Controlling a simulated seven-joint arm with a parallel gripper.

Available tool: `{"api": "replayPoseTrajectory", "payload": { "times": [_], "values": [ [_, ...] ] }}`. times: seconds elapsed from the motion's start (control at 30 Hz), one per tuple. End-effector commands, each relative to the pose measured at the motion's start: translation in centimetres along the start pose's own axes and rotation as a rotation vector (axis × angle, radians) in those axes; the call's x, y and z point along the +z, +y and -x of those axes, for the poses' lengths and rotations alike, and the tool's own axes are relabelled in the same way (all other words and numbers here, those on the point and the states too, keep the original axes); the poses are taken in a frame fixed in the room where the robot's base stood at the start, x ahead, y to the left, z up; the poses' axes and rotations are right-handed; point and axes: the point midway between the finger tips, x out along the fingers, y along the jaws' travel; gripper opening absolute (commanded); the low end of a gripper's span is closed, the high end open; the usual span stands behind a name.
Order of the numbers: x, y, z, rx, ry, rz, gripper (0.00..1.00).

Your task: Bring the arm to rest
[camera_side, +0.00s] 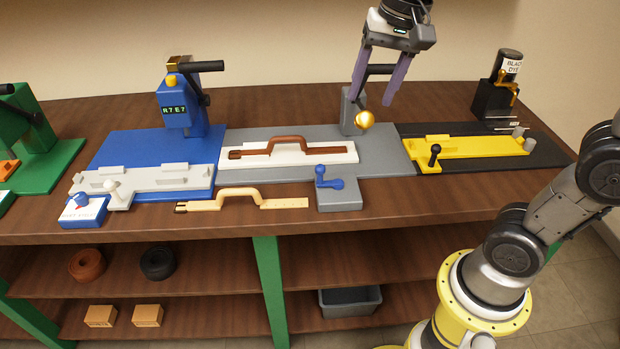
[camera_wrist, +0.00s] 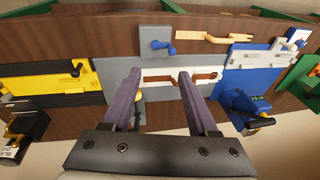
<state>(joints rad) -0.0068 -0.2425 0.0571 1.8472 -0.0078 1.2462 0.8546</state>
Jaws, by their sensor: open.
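My gripper (camera_side: 384,88) hangs above the back of the grey station, its two purple fingers spread apart with nothing between them. In the wrist view my gripper (camera_wrist: 158,82) is also open and empty, pointing toward the bench. Below it, a brown strap with a raised handle (camera_side: 287,143) lies in the white fixture (camera_side: 340,152) on the grey base plate (camera_side: 385,160). The strap also shows between the fingertips in the wrist view (camera_wrist: 205,78), well beyond them. The grey press post (camera_side: 352,105) with a gold knob (camera_side: 364,119) stands close by the fingers.
A tan strap (camera_side: 240,200) lies at the bench's front edge beside a blue lever (camera_side: 329,180). The blue press (camera_side: 186,105) stands left; the yellow fixture (camera_side: 470,147) and black dye bottle (camera_side: 510,62) are right. The air around the gripper looks open except for the grey post.

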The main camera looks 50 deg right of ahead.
Motion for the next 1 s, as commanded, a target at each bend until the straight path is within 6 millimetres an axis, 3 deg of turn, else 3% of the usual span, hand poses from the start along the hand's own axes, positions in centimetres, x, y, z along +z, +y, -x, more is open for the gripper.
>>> {"api": "replayPoseTrajectory", "payload": {
  "times": [0.17, 0.43, 0.6, 1.0],
  "values": [
    [4.2, 4.8, 0.7, -0.082, 0.085, 0.191, 0.59],
    [9.2, 10.4, -3.1, -0.132, 0.205, 0.580, 0.59],
    [9.9, 11.1, -5.2, -0.114, 0.219, 0.771, 0.59],
    [9.6, 10.8, -5.0, -0.116, 0.241, 0.834, 0.59]
  ]
}}
